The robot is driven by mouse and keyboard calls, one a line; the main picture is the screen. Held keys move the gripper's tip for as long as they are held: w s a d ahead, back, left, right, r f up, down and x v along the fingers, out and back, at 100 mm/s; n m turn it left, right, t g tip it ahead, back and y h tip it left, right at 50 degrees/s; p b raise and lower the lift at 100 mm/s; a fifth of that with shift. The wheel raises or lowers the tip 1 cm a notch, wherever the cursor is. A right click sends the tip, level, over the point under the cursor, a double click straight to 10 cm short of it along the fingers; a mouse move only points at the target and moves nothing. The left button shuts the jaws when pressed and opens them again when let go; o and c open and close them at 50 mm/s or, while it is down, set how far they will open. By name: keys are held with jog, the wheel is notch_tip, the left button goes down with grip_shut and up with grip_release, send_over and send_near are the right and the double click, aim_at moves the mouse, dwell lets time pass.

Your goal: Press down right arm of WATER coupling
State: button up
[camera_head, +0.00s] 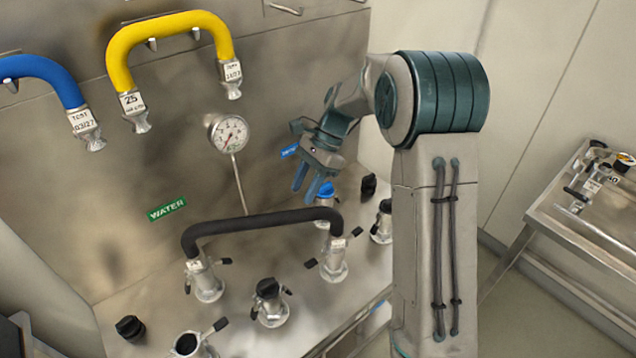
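A green WATER label (166,208) is on the steel wall panel. Below it, to the right, a silver coupling (205,280) holds the left end of a black hose (262,221). This coupling has a dark right arm (225,261) sticking out sideways and a left arm (187,287) pointing down. The hose's other end sits in a second silver coupling (334,262) with dark arms on both sides. My gripper (303,195) is above and right of the WATER coupling, apart from it. Its two blue fingers point down with a gap between them, and nothing shows in it.
A pressure gauge (228,134) stands out from the panel behind the hose. Capped couplings (269,303) and an open one (192,345) are near the front. A blue-capped coupling (326,192) is close to my gripper. A yellow hose (168,29) hangs above; a cart (585,215) stands right.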

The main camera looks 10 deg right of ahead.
jog(key=shift+s+d+r, duration=0.2)
jog(key=shift+d+r, duration=0.1)
jog(key=shift+d, duration=0.3)
jog(key=shift+s+d+r, duration=0.2)
jog(key=shift+d+r, duration=0.05)
jog(key=shift+d, duration=0.35)
